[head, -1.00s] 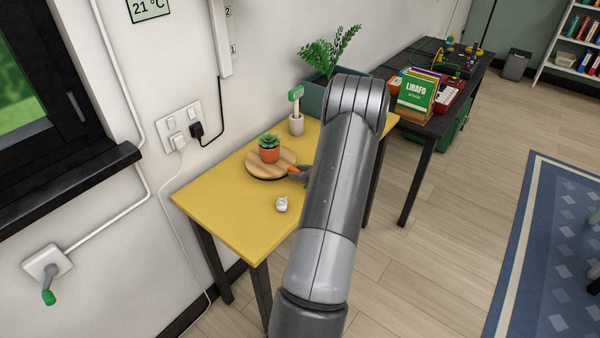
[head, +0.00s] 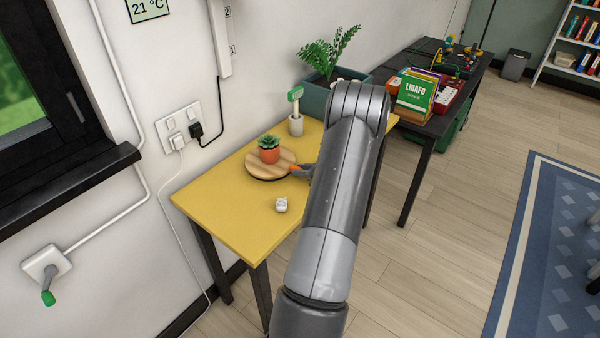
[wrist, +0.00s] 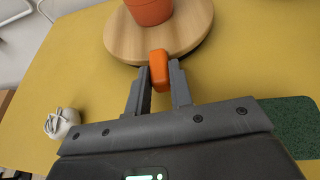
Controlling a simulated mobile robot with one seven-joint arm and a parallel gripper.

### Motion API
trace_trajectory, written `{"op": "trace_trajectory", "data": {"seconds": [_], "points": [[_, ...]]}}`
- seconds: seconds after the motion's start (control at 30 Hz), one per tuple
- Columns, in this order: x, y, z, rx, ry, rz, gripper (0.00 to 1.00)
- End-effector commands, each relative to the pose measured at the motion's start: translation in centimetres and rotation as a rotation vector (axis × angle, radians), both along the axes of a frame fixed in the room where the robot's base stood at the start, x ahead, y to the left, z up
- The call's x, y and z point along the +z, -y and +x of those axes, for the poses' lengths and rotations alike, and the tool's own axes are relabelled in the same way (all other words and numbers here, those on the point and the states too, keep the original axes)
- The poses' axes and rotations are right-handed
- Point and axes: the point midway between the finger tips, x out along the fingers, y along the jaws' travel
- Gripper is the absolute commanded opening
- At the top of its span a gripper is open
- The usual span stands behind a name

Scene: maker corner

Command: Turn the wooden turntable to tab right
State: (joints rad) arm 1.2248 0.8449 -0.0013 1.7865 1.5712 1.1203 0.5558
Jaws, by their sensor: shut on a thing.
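The round wooden turntable (head: 264,171) lies on the yellow table, with a small succulent in an orange pot (head: 269,154) on it. In the wrist view the turntable (wrist: 125,42) is at the top, with the pot (wrist: 150,10) partly cut off. The orange tab (wrist: 159,70) sticks out from the turntable's near edge. My gripper (wrist: 160,78) is shut on the tab, one finger on each side. In the head view my gripper (head: 303,170) is at the turntable's right edge, mostly hidden behind my arm.
A small white object (head: 281,205) with a cord lies on the yellow table (head: 222,207) in front of the turntable. A teal planter (head: 316,99) is at the table's far end. The table's front left is clear.

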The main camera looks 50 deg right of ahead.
Motion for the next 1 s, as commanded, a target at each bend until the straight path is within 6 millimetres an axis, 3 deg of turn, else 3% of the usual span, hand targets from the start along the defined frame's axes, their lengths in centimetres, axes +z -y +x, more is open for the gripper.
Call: {"op": "trace_trajectory", "data": {"seconds": [0.2,0.5,0.53,0.6,0.73,1.0], "points": [[0.1,2.0,0.4,0.016,-0.001,0.0,0.0],[0.1,2.2,0.4,0.013,-0.001,-0.001,0.0],[0.1,2.2,0.4,0.013,-0.002,-0.001,0.25],[0.1,2.2,0.4,0.015,-0.002,-0.002,0.31],[0.1,2.1,0.4,0.016,-0.002,0.0,0.42],[0.1,2.1,0.2,0.017,-0.002,0.0,0.42]]}}
